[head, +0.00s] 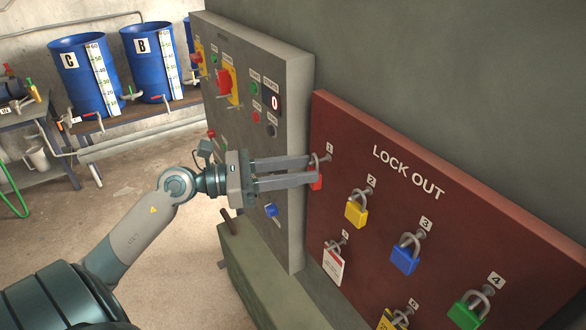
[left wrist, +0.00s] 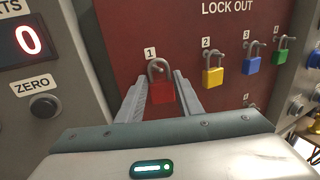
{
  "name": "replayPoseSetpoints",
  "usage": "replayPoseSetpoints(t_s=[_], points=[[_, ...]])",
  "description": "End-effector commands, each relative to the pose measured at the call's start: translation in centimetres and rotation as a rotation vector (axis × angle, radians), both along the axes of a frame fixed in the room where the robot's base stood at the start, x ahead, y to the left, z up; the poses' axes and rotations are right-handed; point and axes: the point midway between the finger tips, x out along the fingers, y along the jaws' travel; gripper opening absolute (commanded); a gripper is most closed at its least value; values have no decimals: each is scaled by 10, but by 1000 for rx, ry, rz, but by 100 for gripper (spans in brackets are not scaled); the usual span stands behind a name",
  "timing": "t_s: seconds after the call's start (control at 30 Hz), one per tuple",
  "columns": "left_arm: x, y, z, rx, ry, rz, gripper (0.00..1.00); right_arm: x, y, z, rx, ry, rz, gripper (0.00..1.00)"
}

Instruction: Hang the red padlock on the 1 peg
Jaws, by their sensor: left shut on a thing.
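The red padlock (head: 317,181) is between the fingers of my left gripper (head: 312,170), which is shut on it. In the left wrist view the padlock (left wrist: 162,92) hangs upright with its grey shackle up, just below the "1" label. The 1 peg (head: 328,158) is on the dark red LOCK OUT board (head: 400,148). The shackle is at the peg; I cannot tell whether the peg passes through it. My right gripper is not in view.
Yellow (head: 356,213), blue (head: 405,260) and green (head: 466,316) padlocks hang on pegs 2, 3 and 4. A tag (head: 334,266) hangs below peg 1. A grey control panel (head: 296,130) juts out left of the board. Blue drums (head: 88,80) stand behind.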

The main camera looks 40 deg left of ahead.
Motion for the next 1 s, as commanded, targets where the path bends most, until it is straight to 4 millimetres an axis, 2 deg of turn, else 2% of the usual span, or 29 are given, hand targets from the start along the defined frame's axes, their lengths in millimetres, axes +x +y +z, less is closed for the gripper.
replayPoseSetpoints(t_s=[0.3, 1.0], points=[[9, -3, -7, 1, -1, 0, 4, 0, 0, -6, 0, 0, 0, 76], [10, -4, -7, 1, -1, 0, 3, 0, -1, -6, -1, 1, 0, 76]])
